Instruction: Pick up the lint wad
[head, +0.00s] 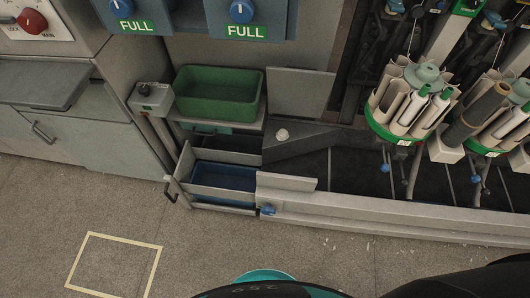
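A small white lump that looks like the lint wad (282,134) lies on a dark grey sloping surface (310,140) at the foot of the machine, right of the green bin. Nothing covers it in the head view. Neither of my grippers shows in this view.
A green bin (218,88) stands on a ledge. Below it, an open drawer (172,187) holds a blue bin (222,177). A low rail (390,217) runs along the machine front. Bobbin carousels (410,97) stand at the right. The floor (215,245) is mostly clear.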

